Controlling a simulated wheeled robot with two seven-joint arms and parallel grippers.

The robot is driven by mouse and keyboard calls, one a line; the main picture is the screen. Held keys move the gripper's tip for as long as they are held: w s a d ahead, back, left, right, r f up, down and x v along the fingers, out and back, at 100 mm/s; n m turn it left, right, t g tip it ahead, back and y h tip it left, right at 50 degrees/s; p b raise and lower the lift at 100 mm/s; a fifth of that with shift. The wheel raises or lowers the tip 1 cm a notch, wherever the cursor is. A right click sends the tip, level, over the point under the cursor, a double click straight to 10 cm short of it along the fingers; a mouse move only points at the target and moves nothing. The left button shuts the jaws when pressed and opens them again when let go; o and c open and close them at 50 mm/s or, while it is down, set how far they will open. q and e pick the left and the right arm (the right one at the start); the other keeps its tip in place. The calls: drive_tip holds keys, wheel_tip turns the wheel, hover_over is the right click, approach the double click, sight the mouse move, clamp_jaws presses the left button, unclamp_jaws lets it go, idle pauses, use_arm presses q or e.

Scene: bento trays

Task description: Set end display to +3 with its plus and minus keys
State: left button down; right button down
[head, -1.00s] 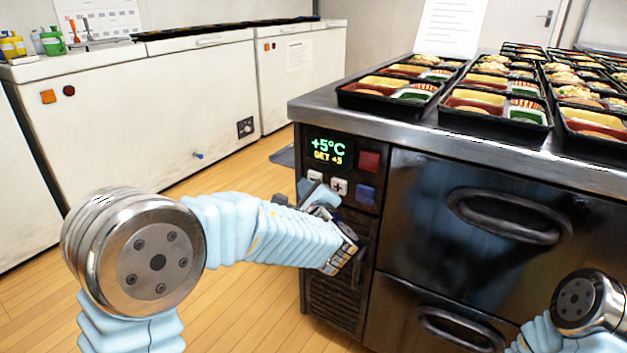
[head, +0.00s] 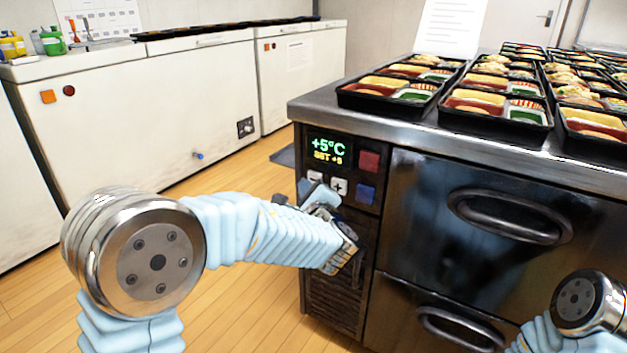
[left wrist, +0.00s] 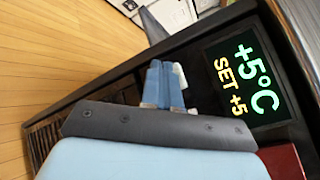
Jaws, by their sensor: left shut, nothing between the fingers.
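The end display (head: 329,148) is on the upper left of the steel counter's end panel. It reads +5°C in green above SET +5 in yellow, clearest in the left wrist view (left wrist: 243,82). Below it sit two small pale keys: the left key (head: 315,176), partly hidden, and the plus key (head: 339,186). My left gripper (head: 308,190) is shut and empty, its fingertips at the left key. In the left wrist view its blue fingers (left wrist: 164,84) meet the panel beside the display and cover part of the keys. I cannot tell whether they touch. My right gripper is out of view.
A red square (head: 369,161) and a blue square (head: 365,193) are right of the display and keys. Black drawers with handles (head: 510,215) fill the counter front. Bento trays (head: 495,122) stand on top. White chest freezers (head: 140,110) stand at left, with open wooden floor between.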

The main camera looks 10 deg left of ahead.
use_arm(q)
drive_tip(key=shift+w, duration=0.15)
drive_tip(key=shift+w+d, duration=0.15)
drive_tip(key=shift+w, duration=0.1)
drive_tip(key=shift+w+d+b, duration=0.15)
drive_tip(key=shift+w+b, duration=0.2)
drive_tip(key=shift+w, duration=0.05)
idle(0.9)
drive_tip(key=shift+s, duration=0.1)
drive_tip(key=shift+s+a+b, duration=0.25)
drive_tip(key=shift+s+b, duration=0.3)
drive_tip(key=shift+s, duration=0.15)
